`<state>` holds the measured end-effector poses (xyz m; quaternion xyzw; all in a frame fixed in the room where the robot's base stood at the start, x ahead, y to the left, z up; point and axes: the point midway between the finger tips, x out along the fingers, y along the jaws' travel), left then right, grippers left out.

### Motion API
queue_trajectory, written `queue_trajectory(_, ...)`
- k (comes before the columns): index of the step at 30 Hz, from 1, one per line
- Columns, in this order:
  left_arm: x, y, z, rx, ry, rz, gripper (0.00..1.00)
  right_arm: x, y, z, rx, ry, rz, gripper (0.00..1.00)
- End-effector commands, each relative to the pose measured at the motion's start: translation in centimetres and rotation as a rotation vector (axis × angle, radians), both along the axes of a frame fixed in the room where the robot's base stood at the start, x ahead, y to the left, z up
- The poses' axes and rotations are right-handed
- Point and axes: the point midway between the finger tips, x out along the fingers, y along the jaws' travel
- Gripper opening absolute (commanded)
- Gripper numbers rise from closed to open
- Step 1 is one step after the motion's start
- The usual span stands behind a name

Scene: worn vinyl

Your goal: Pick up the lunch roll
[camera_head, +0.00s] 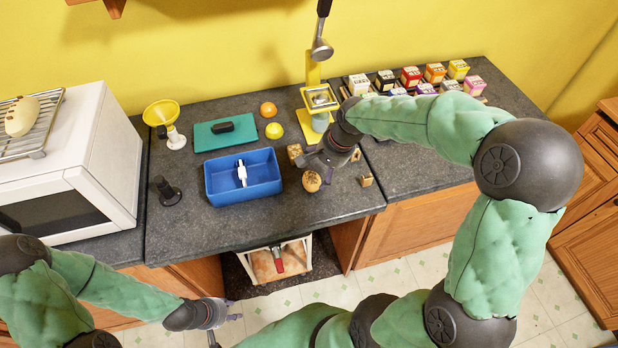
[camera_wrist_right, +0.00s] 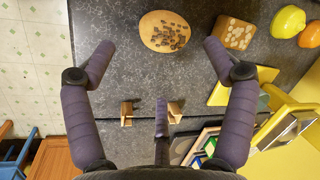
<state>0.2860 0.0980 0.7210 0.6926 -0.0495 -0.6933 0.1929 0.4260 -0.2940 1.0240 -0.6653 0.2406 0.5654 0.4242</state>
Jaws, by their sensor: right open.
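A round brown roll with dark bits on top (camera_head: 312,181) lies on the dark counter, right of the blue bin. In the right wrist view the roll (camera_wrist_right: 165,31) lies at the top, ahead of and between the fingertips. My right gripper (camera_head: 325,163) is above the counter close to the roll, and partly overlaps the area around it. In the wrist view my right gripper (camera_wrist_right: 160,60) is open and empty, with its fingers spread. My left gripper (camera_head: 228,325) is low in front of the counter with its fingers apart, holding nothing visible. A pale oval roll (camera_head: 22,116) lies on a rack on the microwave.
A nut-studded cube (camera_wrist_right: 235,32) stands right of the roll, near a yellow press (camera_head: 313,95). Small wooden holders (camera_head: 366,181) stand near the roll. The blue bin (camera_head: 262,190) holds a white item. A black stand (camera_head: 166,191) is further left. Small boxes (camera_head: 411,77) line the back right.

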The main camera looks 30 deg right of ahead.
Motion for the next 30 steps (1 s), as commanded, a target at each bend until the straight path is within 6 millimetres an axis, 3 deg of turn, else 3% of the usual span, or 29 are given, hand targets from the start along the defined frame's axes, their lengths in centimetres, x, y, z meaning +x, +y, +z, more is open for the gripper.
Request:
queue_trajectory(3, 0.0, 0.0, -0.6, 0.0, 0.001, 0.0, 0.4, 0.5, 0.3, -1.8, 0.0, 0.001, 0.001, 0.85)
queue_trajectory(13, 0.0, 0.0, -1.1, 0.0, 0.0, 0.0, 0.4, 1.1, 0.6, -3.6, -0.001, -0.001, 0.0, 0.85)
queue_trajectory(22, 0.0, 0.0, -2.4, 0.0, 0.0, 0.0, 0.4, 2.5, 1.2, -7.3, 0.0, 0.001, 0.0, 0.85)
queue_trajectory(30, 0.0, 0.0, -2.4, 0.0, 0.0, 0.0, 0.4, 2.7, 1.2, -7.6, -0.001, -0.002, -0.001, 0.85)
